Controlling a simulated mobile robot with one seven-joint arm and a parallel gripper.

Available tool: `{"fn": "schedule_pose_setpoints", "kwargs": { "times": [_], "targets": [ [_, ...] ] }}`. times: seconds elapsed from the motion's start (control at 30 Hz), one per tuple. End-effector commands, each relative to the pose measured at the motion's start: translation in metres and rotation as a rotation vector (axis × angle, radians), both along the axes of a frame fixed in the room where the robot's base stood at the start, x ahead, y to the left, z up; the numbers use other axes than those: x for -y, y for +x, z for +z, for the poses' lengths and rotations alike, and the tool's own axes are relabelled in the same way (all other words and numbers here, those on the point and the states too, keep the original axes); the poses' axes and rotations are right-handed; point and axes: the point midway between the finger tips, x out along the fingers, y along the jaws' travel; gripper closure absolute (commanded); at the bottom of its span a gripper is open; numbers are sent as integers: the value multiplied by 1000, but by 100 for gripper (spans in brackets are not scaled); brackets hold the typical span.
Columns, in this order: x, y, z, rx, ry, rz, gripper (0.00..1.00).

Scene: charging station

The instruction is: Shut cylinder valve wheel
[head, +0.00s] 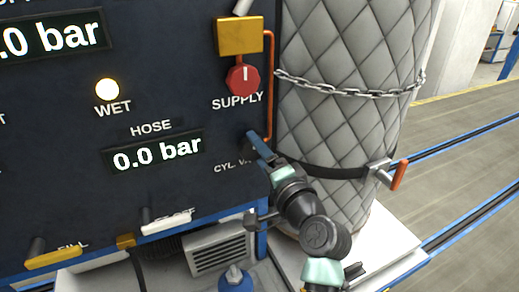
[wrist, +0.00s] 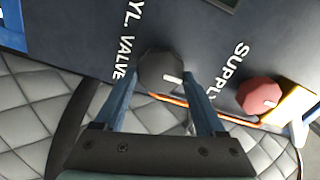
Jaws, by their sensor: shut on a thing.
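The cylinder valve wheel (wrist: 160,66) is a dark grey knob with a white mark, on the dark panel beside the "CYL. VALVE" lettering in the wrist view. My gripper (wrist: 162,79) has its two blue fingers on either side of the wheel, shut on it. In the head view my gripper (head: 257,146) reaches the panel's lower right edge. There the wheel is mostly hidden behind the fingers, and the label is partly covered.
A red supply knob (head: 243,79) sits above, under a brass block (head: 239,36) with an orange pipe (head: 270,90). A quilted grey cylinder (head: 340,60) with a chain (head: 345,93) and strap stands close at right. White and yellow levers (head: 166,226) are lower left.

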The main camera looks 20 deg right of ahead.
Motion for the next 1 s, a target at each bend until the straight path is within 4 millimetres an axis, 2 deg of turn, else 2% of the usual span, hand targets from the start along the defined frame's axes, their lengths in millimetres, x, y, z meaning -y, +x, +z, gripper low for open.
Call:
{"fn": "schedule_pose_setpoints", "kwargs": {
  "times": [0.53,0.57,0.7,1.0],
  "targets": [
    [0,0,0,0,30,0,83],
    [0,0,0,0,30,0,26],
    [0,0,0,0,29,0,1],
    [0,-2,-1,-1,26,0,0]
  ]
}}
